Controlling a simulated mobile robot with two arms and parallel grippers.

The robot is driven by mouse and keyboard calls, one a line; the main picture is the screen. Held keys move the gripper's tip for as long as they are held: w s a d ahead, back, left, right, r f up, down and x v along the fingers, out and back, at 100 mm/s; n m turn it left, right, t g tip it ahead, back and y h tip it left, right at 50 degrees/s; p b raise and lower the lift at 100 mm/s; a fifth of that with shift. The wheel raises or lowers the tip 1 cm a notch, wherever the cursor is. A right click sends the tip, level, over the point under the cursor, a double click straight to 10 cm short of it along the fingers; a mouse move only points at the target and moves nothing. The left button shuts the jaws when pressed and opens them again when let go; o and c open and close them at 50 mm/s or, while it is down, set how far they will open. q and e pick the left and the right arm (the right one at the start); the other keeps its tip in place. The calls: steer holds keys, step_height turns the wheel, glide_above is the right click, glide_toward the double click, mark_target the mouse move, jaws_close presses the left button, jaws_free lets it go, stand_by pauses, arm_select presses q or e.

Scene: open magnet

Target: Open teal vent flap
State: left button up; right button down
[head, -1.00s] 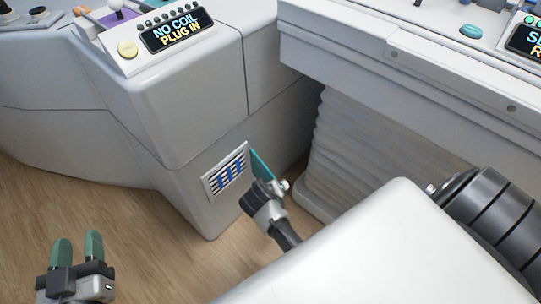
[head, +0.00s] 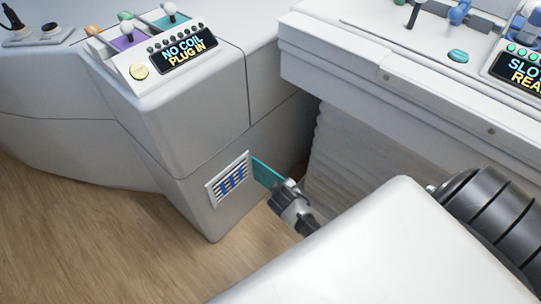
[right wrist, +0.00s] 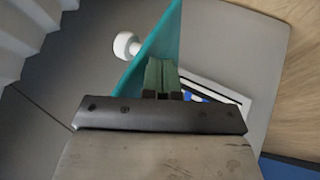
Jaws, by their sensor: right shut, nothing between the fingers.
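The teal vent flap (head: 267,172) stands swung out from the right edge of the vent (head: 229,180), showing the slatted opening with blue bars. My right gripper (head: 279,186) is at the flap's outer end, its fingertips largely hidden in the head view. In the right wrist view the shut green fingers (right wrist: 161,75) lie against or just in front of the teal flap (right wrist: 157,42); I cannot tell if they touch. A white knob (right wrist: 127,45) shows beyond the flap's left side. My left gripper is not in view.
A pleated skirt (head: 350,160) under the white table (head: 370,85) stands to the right of the flap. Wood floor (head: 100,230) is clear at left.

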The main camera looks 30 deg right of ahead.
steer(key=shift+w+d+r+n+y+p, duration=0.1)
steer(key=shift+w+d+n+y+p, duration=0.1)
steer(key=shift+d+n+p, duration=0.3)
steer(key=shift+w+d+n+y+p, duration=0.1)
steer(key=shift+d+n+y+p, duration=0.15)
steer(key=shift+d, duration=0.45)
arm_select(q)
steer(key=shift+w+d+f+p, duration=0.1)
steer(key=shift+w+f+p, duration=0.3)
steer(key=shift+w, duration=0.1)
arm_select(e)
steer(key=shift+w+d, duration=0.25)
steer(key=shift+d, duration=0.45)
